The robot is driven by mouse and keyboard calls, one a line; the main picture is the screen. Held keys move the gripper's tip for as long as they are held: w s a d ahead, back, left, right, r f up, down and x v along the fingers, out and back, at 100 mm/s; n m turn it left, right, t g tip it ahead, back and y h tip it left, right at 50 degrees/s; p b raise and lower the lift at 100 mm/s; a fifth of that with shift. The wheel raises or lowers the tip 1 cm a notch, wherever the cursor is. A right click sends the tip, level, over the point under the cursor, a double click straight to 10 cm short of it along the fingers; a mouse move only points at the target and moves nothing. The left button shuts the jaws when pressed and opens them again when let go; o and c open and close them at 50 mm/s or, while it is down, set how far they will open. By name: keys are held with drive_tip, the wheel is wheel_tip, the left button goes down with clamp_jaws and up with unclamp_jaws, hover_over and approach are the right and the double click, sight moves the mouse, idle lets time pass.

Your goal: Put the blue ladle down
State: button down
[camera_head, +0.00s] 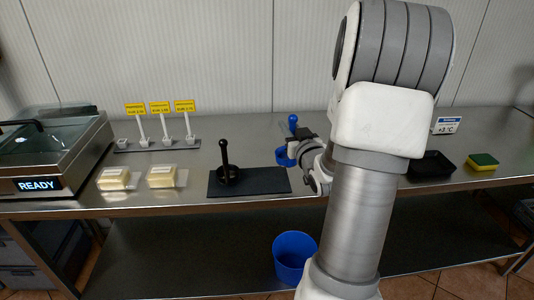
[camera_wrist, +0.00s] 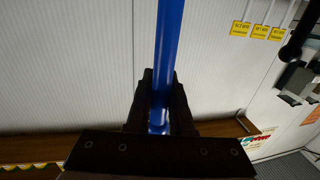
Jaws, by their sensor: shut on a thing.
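My gripper (camera_head: 298,142) is over the steel counter (camera_head: 335,126), right of the dark mat, partly hidden behind my arm. It is shut on the blue ladle. The ladle's blue handle end (camera_head: 292,121) sticks up above the jaws, and its blue bowl (camera_head: 285,157) hangs below them, near the mat's back right corner. I cannot tell whether the bowl touches the counter. In the wrist view the blue handle (camera_wrist: 169,45) runs up from between the two black fingers (camera_wrist: 160,105); the bowl is not visible there.
A black mat (camera_head: 265,180) carries a black-handled tool (camera_head: 225,165). Left are two wrapped yellow blocks (camera_head: 162,177), yellow price signs (camera_head: 160,107) and a glass-lidded machine (camera_head: 45,150). Right are a black tray (camera_head: 432,164) and a sponge (camera_head: 482,161). A blue bucket (camera_head: 292,255) stands below.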

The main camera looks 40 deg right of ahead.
drive_tip(key=w+a+f+b, duration=0.1)
drive_tip(key=w+a+f, duration=0.2)
drive_tip(key=w+f, duration=0.2)
drive_tip(key=shift+w+f, duration=0.3)
drive_tip(key=shift+f, duration=1.05)
drive_tip(key=shift+f+b, duration=0.25)
drive_tip(key=shift+b, duration=0.05)
drive_tip(key=c, duration=0.8)
unclamp_jaws()
drive_tip(key=shift+r, duration=0.1)
drive_tip(key=shift+s+r, duration=0.1)
